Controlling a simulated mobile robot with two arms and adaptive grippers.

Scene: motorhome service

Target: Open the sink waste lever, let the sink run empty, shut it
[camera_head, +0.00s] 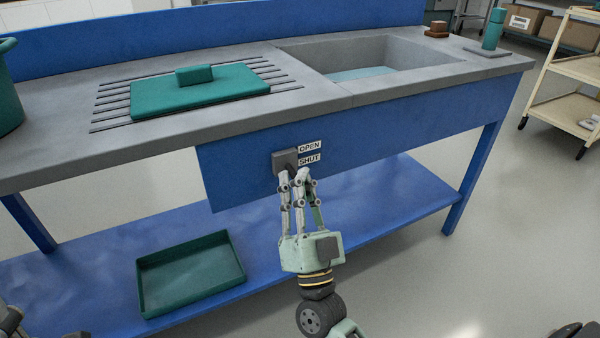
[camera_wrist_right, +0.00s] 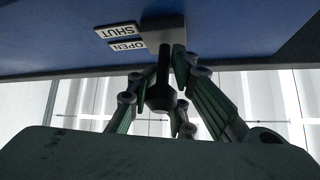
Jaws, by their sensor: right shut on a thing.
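The waste lever is on the blue front panel of the sink unit, on a grey mounting plate (camera_head: 284,160) beside an OPEN label (camera_head: 310,147) and a SHUT label (camera_head: 310,159). The dark lever handle (camera_wrist_right: 161,92) shows in the right wrist view between my fingers. My right gripper (camera_head: 298,178) is shut on the handle, and its fingers hide most of it in the head view. I cannot tell the lever's exact setting. The sink (camera_head: 425,52) at the upper right holds pale bluish water (camera_head: 360,74). A bit of my left arm or gripper shows at the lower left edge.
A teal board (camera_head: 200,92) with a small block (camera_head: 194,75) lies on the ribbed drainer. A green tray (camera_head: 190,275) sits on the lower blue shelf. A teal bottle (camera_head: 493,30) stands right of the sink.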

